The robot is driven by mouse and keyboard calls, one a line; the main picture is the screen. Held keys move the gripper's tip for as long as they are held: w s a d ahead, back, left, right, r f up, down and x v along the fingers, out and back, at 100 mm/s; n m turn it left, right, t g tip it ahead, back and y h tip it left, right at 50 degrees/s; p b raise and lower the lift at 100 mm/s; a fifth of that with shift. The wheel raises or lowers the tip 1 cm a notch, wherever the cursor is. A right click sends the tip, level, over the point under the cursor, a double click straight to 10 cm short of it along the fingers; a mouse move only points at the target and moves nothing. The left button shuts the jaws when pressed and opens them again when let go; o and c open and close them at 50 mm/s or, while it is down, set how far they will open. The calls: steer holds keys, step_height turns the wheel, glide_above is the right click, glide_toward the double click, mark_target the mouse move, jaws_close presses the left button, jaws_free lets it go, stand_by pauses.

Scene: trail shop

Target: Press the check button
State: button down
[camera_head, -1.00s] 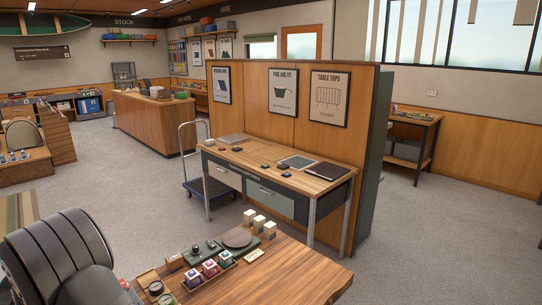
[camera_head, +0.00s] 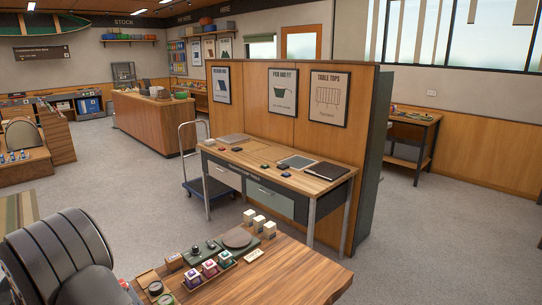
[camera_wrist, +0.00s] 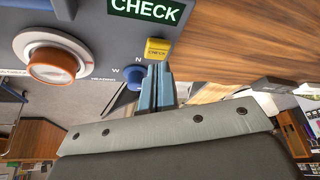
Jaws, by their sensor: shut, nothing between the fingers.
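My gripper (camera_wrist: 155,68) is shut and empty, two blue-grey fingers side by side. Its tips are just below the button in the picture. I cannot tell whether they touch it. I cannot make out the button or my fingers in the head view.
On the same panel, a blue knob (camera_wrist: 134,77) is close left of my fingers and an orange dial (camera_wrist: 52,65) is farther left. A wooden surface (camera_wrist: 240,40) lies to the right. In the head view, a wooden counter (camera_head: 310,272) holds small items.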

steer(key=shift+f, duration=0.15)
steer(key=shift+f, duration=1.2)
steer(key=shift+s+d+f, duration=0.1)
steer(key=shift+d+f, duration=0.05)
steer(key=shift+f, duration=0.05)
steer(key=shift+r, duration=1.4)
steer(key=shift+r, duration=0.1)
